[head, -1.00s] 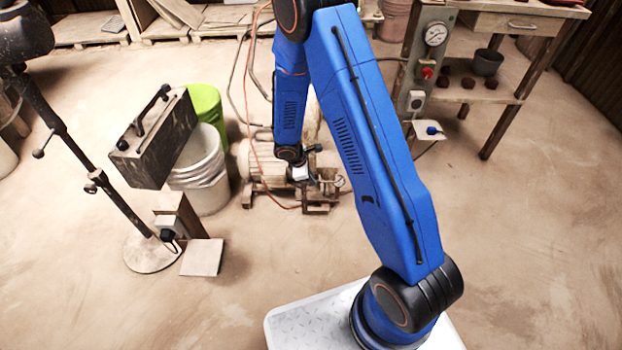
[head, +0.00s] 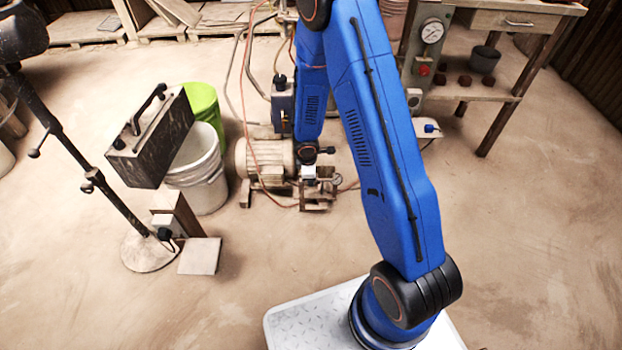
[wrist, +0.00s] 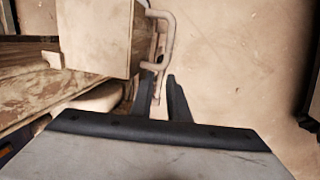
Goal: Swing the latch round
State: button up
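A bent pale metal bar (wrist: 160,40), which looks like the latch, stands beside a beige block (wrist: 95,35) in the wrist view. My gripper (wrist: 160,82) has two dark fingers, set apart. The bar's lower end shows in line with the gap between them, and I cannot tell how deep it sits or whether a finger touches it. The latch cannot be made out there.
A dusty motor (head: 262,160) stands just left of the stand, with an orange hose along the floor. A white bucket (head: 200,172) and a dark case (head: 150,140) are further left. A workbench (head: 490,92) stands right.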

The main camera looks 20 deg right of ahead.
jog(key=shift+r, duration=0.15)
jog(key=v, duration=1.7)
jog(key=shift+s+d+r, duration=0.1)
jog(key=shift+r, duration=0.1)
dwell(0.4)
